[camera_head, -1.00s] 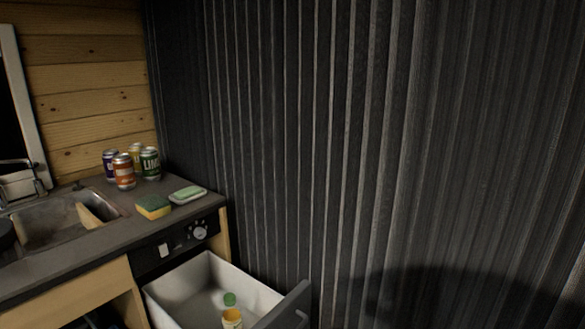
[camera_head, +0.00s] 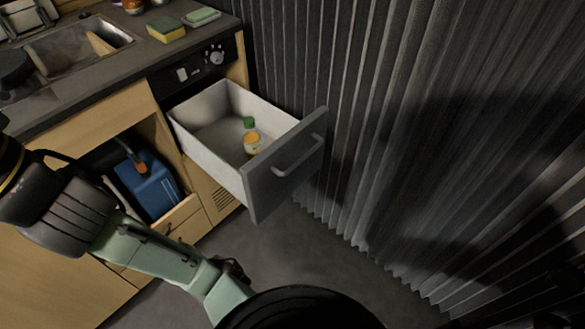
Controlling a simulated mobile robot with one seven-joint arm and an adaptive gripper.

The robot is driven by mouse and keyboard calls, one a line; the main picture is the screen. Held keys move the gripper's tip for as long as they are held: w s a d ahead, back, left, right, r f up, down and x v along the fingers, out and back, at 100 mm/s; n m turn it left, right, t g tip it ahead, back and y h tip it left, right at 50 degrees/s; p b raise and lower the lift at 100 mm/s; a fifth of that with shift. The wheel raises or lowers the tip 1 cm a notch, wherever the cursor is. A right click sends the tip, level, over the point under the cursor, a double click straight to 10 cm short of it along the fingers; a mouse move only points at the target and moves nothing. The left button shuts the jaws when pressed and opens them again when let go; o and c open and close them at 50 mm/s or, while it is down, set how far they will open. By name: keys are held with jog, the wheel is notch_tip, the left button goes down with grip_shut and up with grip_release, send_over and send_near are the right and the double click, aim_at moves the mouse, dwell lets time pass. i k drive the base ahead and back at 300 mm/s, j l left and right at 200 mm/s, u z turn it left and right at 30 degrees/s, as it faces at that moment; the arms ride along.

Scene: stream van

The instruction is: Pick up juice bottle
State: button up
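In the head view, a small item with an orange-yellow top and a pale label (camera_head: 252,140) stands inside the open drawer, near its front panel. A small green thing (camera_head: 248,122) is just behind it. I cannot tell whether these are one bottle or two things, or which is the juice bottle. The drawer (camera_head: 200,150) is pulled out, with light walls and a dark front. My arm crosses the lower left of the view. My gripper is not in view.
The drawer's dark front and handle (camera_head: 298,158) stick out over the floor. A dark pleated curtain (camera_head: 400,130) hangs close at the right. The counter holds a sink (camera_head: 75,48), a sponge (camera_head: 166,29) and a soap dish (camera_head: 201,16). A blue container (camera_head: 150,185) sits in the open cupboard below.

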aim_at(251, 140)
jog(key=j+z, duration=0.15)
jog(key=z, duration=1)
jog(key=k+j, duration=0.1)
jog(key=j, duration=0.9)
jog(key=k+j, duration=0.15)
jog(key=j, duration=0.35)
jog(key=k+j, duration=0.1)
jog(key=j, duration=0.4)
